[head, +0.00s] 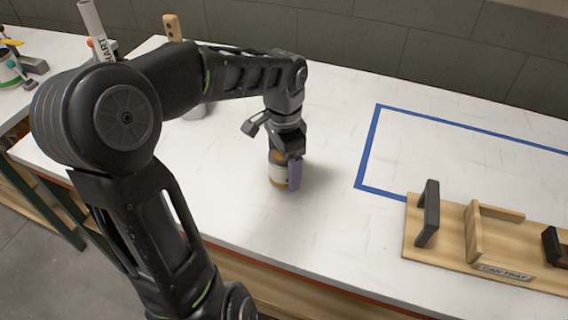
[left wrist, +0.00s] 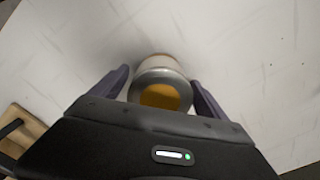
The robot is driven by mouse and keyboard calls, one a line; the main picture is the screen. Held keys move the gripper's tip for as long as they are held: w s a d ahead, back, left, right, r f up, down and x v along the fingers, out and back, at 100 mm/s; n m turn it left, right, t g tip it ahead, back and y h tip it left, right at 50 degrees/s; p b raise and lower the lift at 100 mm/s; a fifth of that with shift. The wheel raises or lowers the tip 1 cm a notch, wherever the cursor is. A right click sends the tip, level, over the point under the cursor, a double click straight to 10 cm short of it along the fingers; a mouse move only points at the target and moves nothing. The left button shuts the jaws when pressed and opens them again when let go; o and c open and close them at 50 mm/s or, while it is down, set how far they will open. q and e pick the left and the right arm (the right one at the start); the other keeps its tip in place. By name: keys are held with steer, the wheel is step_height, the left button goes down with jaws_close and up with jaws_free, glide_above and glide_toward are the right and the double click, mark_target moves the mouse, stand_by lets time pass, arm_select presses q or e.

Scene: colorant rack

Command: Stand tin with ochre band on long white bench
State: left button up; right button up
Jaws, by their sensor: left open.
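The tin with the ochre band (head: 277,172) stands upright on the long white bench (head: 330,225). My left gripper (head: 290,172) is pointed down over it and partly hides it in the head view. In the left wrist view the tin (left wrist: 160,90) shows its metal rim and ochre top between the two fingers of my left gripper (left wrist: 160,88). The fingers are apart, with a gap visible on each side of the tin. My right gripper is not in view.
A wooden can tray (head: 450,250) with dark and wooden brackets sits at the right. A blue tape outline (head: 365,160) marks bare bench behind it. A rolled chart (head: 97,30) and a wooden-topped item (head: 172,27) stand at the back left. Bench around the tin is clear.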

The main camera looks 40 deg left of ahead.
arm_select(q)
step_height(320, 180, up, 12)
steer(key=shift+r+p, duration=0.15)
steer(key=shift+p, duration=0.6)
